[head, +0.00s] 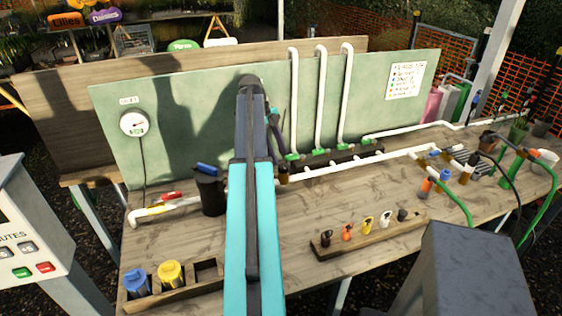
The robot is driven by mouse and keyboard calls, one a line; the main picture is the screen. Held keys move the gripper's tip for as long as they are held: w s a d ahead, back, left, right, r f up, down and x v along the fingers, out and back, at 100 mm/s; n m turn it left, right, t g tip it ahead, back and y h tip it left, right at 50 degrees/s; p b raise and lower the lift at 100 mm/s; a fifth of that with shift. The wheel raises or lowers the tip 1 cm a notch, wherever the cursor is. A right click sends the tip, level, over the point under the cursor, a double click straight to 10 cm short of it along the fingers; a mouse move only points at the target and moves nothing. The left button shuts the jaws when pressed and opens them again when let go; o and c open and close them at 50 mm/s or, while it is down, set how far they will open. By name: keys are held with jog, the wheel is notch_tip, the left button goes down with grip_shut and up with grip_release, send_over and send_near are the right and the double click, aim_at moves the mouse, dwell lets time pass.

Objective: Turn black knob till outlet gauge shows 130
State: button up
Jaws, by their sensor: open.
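A wooden rack (375,238) at the front holds several small coloured pieces. A black one (326,238) stands at its left end and a dark one (402,215) at its right end. I cannot tell which black part is the knob. My teal and dark arm rises through the middle and bends down near the pipe line. My gripper's fingertips are hidden behind the arm.
White pipes (294,100) with green fittings run up the panel and along the bench (220,245). A black canister (209,192) with a blue top stands left of my arm. Blue (138,283) and yellow (170,275) containers sit front left. Green hoses (455,198) lie at the right.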

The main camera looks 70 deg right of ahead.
aim_at(283, 166)
jog(key=shift+p+x, duration=0.45)
jog(key=shift+x, duration=1.7)
jog(key=c, duration=1)
